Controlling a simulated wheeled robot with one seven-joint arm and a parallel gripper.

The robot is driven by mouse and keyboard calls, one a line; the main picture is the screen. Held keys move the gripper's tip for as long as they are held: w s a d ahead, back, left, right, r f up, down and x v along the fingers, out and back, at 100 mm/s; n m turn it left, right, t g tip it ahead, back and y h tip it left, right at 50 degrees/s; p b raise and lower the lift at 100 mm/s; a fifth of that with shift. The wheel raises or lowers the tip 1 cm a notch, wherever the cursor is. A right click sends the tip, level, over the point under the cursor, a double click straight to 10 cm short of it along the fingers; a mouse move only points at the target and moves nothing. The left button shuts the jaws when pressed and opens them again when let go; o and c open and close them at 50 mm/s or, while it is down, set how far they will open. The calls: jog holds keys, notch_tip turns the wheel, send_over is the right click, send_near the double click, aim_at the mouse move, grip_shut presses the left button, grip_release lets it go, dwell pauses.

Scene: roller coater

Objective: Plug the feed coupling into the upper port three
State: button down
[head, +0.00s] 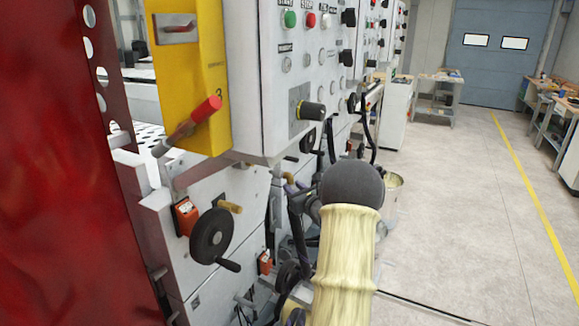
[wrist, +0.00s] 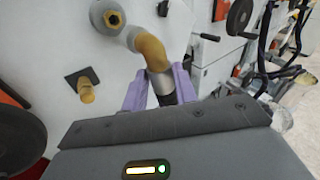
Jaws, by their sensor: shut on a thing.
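In the wrist view, my gripper (wrist: 160,92) has its two purple fingers closed on the feed coupling (wrist: 152,52). The coupling has a brass-coloured collar, with a dark, shiny section between the fingers. A brass stub (wrist: 86,92) on a dark square plate stands to the left. I cannot tell which fitting is upper port three. In the head view, my arm hides most of the gripper area.
A black handwheel (head: 210,238) and a red-tipped lever (head: 190,125) stick out from the machine's left side. Black hoses and handles crowd the machine face near my arm. The control cabinet (head: 262,90) overhangs this area. The floor (head: 460,200) to the right is clear.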

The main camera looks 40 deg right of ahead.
jog(key=shift+d+r, duration=0.4)
jog(key=shift+r, duration=0.3)
jog(key=shift+f+b, duration=0.15)
jog(key=shift+b, duration=0.7)
jog(key=shift+w+a+b, duration=0.4)
jog(key=shift+w+b, duration=0.15)
jog(key=shift+w, duration=0.35)
jog(key=shift+w+a+b, duration=0.35)
jog(key=shift+w+b, duration=0.2)
jog(key=shift+w, duration=0.35)
jog(key=shift+w+a+b, duration=0.4)
jog(key=shift+w+b, duration=0.15)
jog(key=shift+w, duration=0.5)
jog(key=shift+a, duration=0.15)
jog(key=shift+w+b, duration=0.1)
jog(key=shift+b, duration=0.55)
